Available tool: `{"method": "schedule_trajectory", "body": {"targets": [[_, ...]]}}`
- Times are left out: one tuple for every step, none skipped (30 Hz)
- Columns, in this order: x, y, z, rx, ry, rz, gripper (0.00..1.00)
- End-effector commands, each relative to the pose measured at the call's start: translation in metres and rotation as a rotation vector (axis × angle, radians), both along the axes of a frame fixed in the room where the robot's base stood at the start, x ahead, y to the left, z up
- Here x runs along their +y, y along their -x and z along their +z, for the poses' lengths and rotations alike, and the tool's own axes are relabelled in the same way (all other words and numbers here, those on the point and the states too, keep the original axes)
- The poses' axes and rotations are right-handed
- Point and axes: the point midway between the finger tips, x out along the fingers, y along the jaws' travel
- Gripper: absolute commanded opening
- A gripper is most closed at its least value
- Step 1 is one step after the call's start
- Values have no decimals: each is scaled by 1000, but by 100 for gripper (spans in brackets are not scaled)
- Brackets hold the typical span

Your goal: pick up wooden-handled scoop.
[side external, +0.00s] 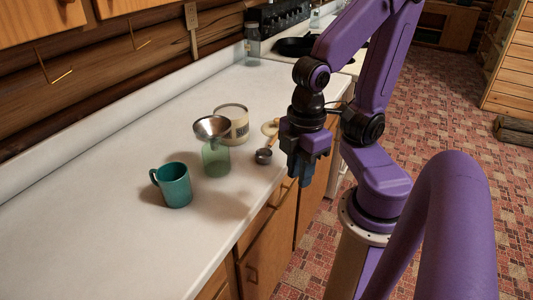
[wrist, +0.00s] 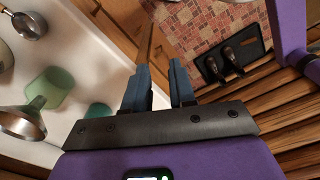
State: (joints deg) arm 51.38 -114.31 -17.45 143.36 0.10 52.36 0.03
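The wooden-handled scoop (side external: 264,156) lies on the white counter near its front edge.
A green glass (side external: 215,160) with a metal funnel (side external: 212,128) on top stands left of the scoop, with a tin can (side external: 233,123) behind. A teal mug (side external: 174,185) stands farther left. A small pale round thing (side external: 270,127) lies by the handle. The counter's left is clear.

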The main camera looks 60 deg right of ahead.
Motion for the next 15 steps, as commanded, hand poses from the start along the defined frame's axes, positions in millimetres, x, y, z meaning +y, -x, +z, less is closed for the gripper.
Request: {"method": "schedule_trajectory", "body": {"targets": [[0,-1,0,0,0,-9,25],[0,-3,0,1,-1,-19,25],[0,-6,1,1,-2,-37,25],[0,-9,1,3,-2,-56,25],[0,-13,1,4,-4,-78,25],[-1,-19,2,5,-6,-113,25],[-1,-24,3,7,-8,-144,25],[-2,-29,3,8,-9,-178,25],[-3,-36,4,11,-12,-225,25],[-4,-42,4,12,-14,-262,25],[-5,-48,5,13,-15,-297,25],[-7,-55,6,14,-19,-343,25],[-8,-61,7,16,-21,-379,25],[-10,-66,7,17,-24,-414,25],[-12,-73,8,19,-27,-462,25]]}}
